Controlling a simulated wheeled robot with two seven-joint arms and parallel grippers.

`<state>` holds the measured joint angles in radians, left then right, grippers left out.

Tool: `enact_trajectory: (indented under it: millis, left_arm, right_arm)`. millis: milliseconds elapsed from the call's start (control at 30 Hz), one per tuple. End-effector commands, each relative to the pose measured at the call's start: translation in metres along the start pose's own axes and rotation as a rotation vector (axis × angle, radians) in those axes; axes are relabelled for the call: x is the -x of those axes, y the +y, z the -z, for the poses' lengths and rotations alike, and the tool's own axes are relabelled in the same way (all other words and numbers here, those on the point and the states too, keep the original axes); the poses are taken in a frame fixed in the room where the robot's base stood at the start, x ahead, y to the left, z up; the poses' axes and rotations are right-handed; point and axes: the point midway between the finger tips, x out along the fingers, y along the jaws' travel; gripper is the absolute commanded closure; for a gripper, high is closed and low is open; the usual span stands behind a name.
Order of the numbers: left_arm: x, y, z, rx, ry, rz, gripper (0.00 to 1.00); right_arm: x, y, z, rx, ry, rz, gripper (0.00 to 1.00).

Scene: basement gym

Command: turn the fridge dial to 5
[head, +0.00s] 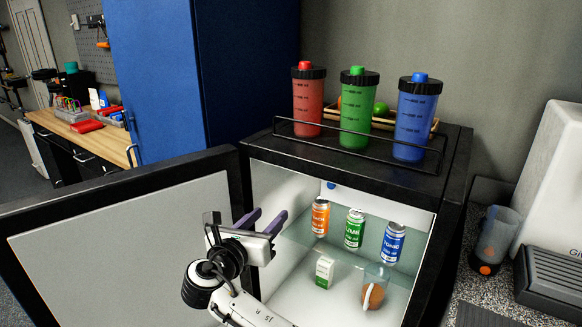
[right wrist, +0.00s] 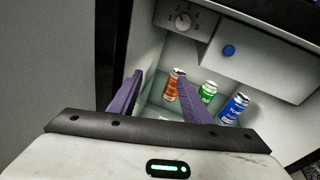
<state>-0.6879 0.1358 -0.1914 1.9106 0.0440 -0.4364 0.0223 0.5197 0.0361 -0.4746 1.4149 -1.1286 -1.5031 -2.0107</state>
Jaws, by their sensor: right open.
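The small black fridge (head: 458,190) stands open, its door (head: 120,225) swung out to the left. The dial (right wrist: 183,20) shows in the right wrist view on a grey panel at the upper left inside, with numbers 1 to 5 around it. Its pointer is too small to read surely. The dial is hidden in the head view. My right gripper (head: 264,219) is open and empty at the left of the fridge opening. In the right wrist view its purple fingers (right wrist: 158,78) are below the dial, apart from it. My left gripper is out of view.
Orange (head: 320,217), green (head: 354,229) and blue (head: 391,243) cans stand on the glass shelf. A small carton (head: 324,271) and a brown item in a glass (head: 373,294) are below. A blue button (right wrist: 228,51) is right of the dial. Shaker bottles (head: 357,110) stand on top.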

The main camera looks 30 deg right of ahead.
Motion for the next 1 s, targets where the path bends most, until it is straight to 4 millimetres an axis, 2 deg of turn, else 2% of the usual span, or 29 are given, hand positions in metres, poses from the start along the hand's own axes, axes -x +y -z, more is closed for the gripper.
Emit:
enact_trajectory:
  millis: [33, 100, 200, 367, 700, 833, 1000]
  left_arm:
    - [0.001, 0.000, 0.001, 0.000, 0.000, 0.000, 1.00]
    - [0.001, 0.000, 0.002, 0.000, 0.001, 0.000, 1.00]
    - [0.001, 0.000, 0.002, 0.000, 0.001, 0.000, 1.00]
    - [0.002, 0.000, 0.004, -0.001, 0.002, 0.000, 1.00]
    - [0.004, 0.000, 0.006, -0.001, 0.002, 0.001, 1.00]
    - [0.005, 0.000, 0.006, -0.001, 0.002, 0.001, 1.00]
    - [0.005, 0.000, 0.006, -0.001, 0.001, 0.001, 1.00]
  right_arm:
    - [0.001, -0.003, -0.029, 0.052, -0.046, 0.048, 0.56]
    - [0.003, -0.010, -0.054, 0.115, -0.085, 0.105, 0.56]
    - [0.003, -0.015, -0.073, 0.161, -0.110, 0.151, 0.56]
    - [-0.013, -0.020, -0.079, 0.174, -0.116, 0.163, 0.56]
    - [-0.073, -0.029, -0.086, 0.173, -0.114, 0.161, 0.56]
    - [-0.088, -0.030, -0.087, 0.171, -0.114, 0.159, 0.56]
    - [-0.095, -0.031, -0.088, 0.171, -0.113, 0.157, 0.56]
